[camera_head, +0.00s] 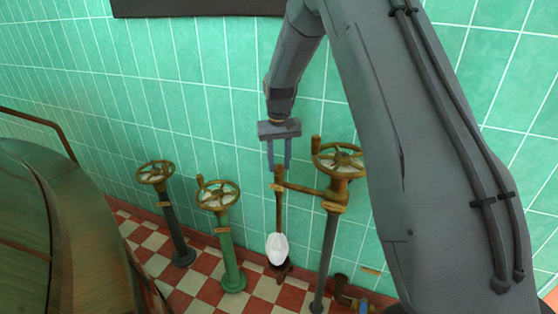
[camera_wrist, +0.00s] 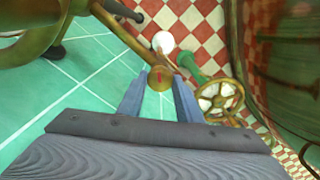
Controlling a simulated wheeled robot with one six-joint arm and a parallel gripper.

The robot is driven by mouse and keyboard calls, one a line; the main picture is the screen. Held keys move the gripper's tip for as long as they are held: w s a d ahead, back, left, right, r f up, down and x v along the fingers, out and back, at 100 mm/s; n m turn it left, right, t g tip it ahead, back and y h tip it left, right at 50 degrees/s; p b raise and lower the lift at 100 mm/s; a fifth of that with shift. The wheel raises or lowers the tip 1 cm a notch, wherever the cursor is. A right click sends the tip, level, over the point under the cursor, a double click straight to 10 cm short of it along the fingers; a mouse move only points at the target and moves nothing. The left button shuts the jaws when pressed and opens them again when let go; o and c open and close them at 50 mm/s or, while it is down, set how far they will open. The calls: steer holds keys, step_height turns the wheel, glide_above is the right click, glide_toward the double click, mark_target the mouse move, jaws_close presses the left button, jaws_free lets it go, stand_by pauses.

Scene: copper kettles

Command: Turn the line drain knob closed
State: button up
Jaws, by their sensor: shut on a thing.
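A small round brass knob (camera_head: 279,178) tops a thin upright brass pipe (camera_head: 279,215) near the tiled wall. I take it to be the line drain knob, though I can read no label. My gripper (camera_head: 279,166) comes down from above with its two blue-grey fingers on either side of the knob, shut on it. In the wrist view, the knob (camera_wrist: 158,76) shows a red mark and sits between the fingertips. The mark's meaning cannot be told. A white rounded vessel (camera_head: 277,249) is at the pipe's foot.
A brass handwheel (camera_head: 340,160) on a grey post stands close to the right, joined to the pipe by a brass branch. Green-post (camera_head: 218,196) and dark-post (camera_head: 155,173) handwheels stand left. A large rounded tank (camera_head: 70,230) fills the left foreground.

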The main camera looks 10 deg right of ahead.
mark_target(279, 166)
steer(key=m+p, duration=0.1)
steer(key=m, duration=0.4)
steer(key=shift+w+r+m+p, duration=0.1)
steer(key=shift+m+p, duration=0.3)
steer(key=shift+m, duration=2)
steer(key=o, duration=1)
steer(key=shift+o, duration=0.2)
steer(key=shift+r+b, duration=0.6)
steer(key=shift+r, duration=3.25)
